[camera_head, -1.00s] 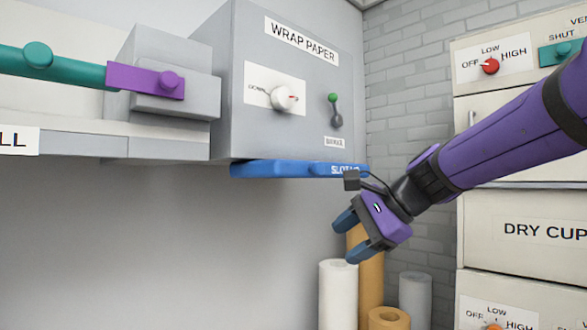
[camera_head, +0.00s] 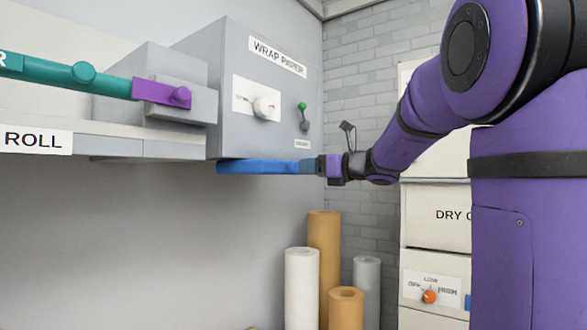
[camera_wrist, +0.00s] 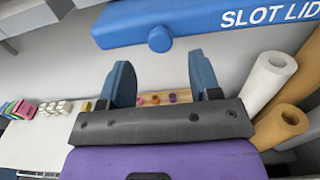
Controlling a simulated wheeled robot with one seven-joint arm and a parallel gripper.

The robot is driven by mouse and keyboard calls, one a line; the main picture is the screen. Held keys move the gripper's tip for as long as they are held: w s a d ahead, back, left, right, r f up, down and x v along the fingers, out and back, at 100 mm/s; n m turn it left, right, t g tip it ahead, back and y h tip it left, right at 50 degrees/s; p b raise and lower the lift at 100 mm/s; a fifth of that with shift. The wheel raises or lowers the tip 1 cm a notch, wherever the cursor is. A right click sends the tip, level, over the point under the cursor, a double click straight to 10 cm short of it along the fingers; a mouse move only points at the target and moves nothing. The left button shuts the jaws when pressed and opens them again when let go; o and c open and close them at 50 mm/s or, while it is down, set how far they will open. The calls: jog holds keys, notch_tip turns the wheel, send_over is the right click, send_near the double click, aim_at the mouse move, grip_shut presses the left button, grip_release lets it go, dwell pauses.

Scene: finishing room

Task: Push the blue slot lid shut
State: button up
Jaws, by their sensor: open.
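The blue slot lid (camera_head: 250,167) is a flat bar sticking out along the bottom of the grey wrap paper box (camera_head: 228,115). In the wrist view the lid (camera_wrist: 205,22) spans the top, with white "SLOT LID" lettering and a round blue knob (camera_wrist: 160,39) on its near side. My gripper (camera_head: 308,166) is level with the lid at its right end and hides that end in the head view. In the wrist view my gripper (camera_wrist: 162,78) has two blue fingers spread apart with nothing between them, just below the knob. I cannot tell whether they touch the lid.
A white dial (camera_head: 264,107) and a green-tipped lever (camera_head: 303,115) sit on the box front. A purple latch (camera_head: 160,93) and teal bar (camera_head: 105,82) are at left. Paper rolls (camera_head: 302,285) stand below. Drawers (camera_head: 430,225) are at right.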

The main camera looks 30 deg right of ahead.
aim_at(297, 167)
jog(key=shift+x, duration=3.05)
